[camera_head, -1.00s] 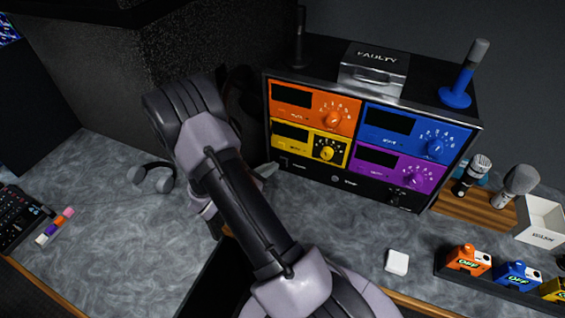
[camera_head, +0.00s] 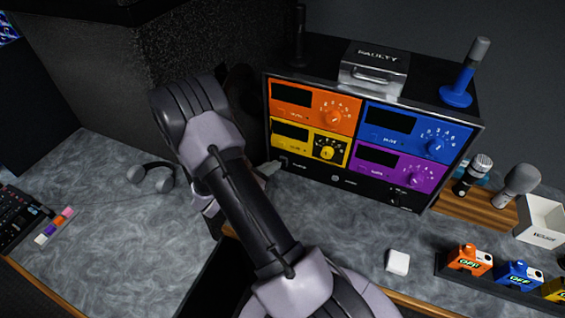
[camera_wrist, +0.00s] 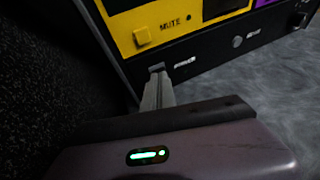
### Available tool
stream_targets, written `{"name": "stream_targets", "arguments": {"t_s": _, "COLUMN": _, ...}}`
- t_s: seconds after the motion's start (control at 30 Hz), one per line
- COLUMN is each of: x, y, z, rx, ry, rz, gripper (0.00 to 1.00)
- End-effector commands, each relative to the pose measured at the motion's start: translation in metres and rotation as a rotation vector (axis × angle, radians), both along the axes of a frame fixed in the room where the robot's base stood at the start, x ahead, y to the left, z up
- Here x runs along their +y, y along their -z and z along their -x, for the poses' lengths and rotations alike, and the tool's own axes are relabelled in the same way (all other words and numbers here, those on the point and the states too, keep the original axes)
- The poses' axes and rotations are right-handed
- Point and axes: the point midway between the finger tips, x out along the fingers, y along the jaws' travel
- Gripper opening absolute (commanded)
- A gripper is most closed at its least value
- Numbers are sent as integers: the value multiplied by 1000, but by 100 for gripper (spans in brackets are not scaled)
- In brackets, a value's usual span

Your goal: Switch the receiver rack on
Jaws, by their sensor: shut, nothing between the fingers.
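The receiver rack (camera_head: 310,178) is a black case with orange, yellow, blue and purple receiver panels, all with dark displays. Its black lower strip carries a small power switch (camera_head: 283,162) at the left end, below the yellow panel (camera_head: 290,140). The switch also shows in the wrist view (camera_wrist: 157,68). My gripper (camera_wrist: 160,84) is shut and empty, its fingertips right at the lower edge of the switch. Whether they touch it I cannot tell. In the head view my gripper (camera_head: 270,168) is partly hidden behind my arm.
A dark wall (camera_wrist: 50,75) rises close to the left of my gripper. Microphones (camera_head: 520,180) and a white tray (camera_head: 540,222) stand right of the rack.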

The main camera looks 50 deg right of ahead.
Motion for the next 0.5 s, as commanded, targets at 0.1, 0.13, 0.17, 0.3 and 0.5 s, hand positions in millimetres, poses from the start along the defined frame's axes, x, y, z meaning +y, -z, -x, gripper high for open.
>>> {"name": "stream_targets", "arguments": {"t_s": 0.1, "x": -2, "y": 1, "z": 0, "rx": 0, "ry": 0, "rz": 0, "gripper": 0}}
{"name": "stream_targets", "arguments": {"t_s": 0.13, "x": -2, "y": 1, "z": 0, "rx": 0, "ry": 0, "rz": 0, "gripper": 0}}
{"name": "stream_targets", "arguments": {"t_s": 0.17, "x": -3, "y": 1, "z": 0, "rx": 0, "ry": 0, "rz": 0, "gripper": 0}}
{"name": "stream_targets", "arguments": {"t_s": 0.3, "x": -5, "y": 2, "z": 0, "rx": 0, "ry": 0, "rz": 0, "gripper": 0}}
{"name": "stream_targets", "arguments": {"t_s": 0.5, "x": -7, "y": 3, "z": 0, "rx": 0, "ry": -1, "rz": 0, "gripper": 0}}
